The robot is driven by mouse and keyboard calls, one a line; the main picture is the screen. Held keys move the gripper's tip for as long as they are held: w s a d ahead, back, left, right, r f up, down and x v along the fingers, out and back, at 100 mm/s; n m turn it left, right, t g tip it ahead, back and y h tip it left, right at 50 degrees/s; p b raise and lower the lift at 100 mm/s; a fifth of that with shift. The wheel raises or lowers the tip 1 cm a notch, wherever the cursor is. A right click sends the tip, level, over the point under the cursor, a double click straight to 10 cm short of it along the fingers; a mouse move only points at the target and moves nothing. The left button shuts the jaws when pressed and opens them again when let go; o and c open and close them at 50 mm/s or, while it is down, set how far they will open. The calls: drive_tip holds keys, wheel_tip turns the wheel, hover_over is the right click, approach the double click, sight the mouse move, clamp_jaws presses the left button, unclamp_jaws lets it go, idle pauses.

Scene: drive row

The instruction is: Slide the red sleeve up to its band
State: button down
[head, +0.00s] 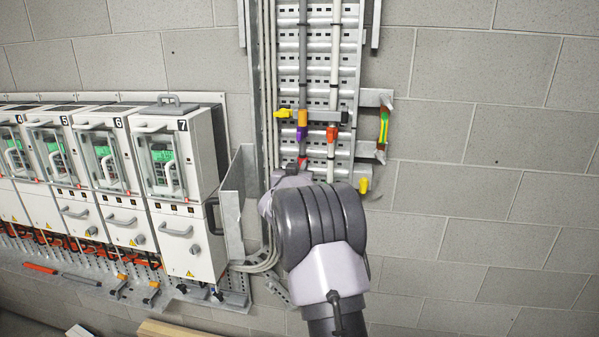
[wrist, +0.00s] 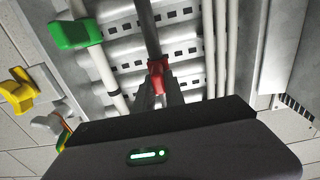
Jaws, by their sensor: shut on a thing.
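The red sleeve (head: 302,161) sits on the dark left-hand cable (head: 303,50) in the head view, just above my gripper (head: 298,169). In the wrist view the red sleeve (wrist: 156,77) is between the tips of my gripper (wrist: 158,88), which is shut on it. Above it on the same cable are a purple piece (head: 301,133) and an orange piece (head: 302,117). I cannot tell which mark is the sleeve's band. My arm hides the lower cable in the head view.
A white cable (head: 334,60) with an orange-red piece (head: 332,134) runs alongside. A green block (wrist: 76,34) is on the white cable in the wrist view. Yellow pieces (head: 364,185) and a green-yellow lead (head: 383,126) stand to the right. White drive cabinets (head: 180,235) line the left.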

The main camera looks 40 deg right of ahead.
drive_tip(key=shift+r, duration=0.3)
drive_tip(key=c, duration=1.4)
unclamp_jaws()
drive_tip(key=shift+f, duration=0.1)
drive_tip(key=shift+s+a+f+b, duration=0.15)
drive_tip(key=shift+s+a+b, duration=0.1)
drive_tip(key=shift+a+b, duration=0.05)
drive_tip(key=b+v, duration=0.5)
drive_tip(key=v, duration=1.1)
drive_tip(key=shift+s+a, duration=0.2)
drive_tip(key=shift+s, duration=0.05)
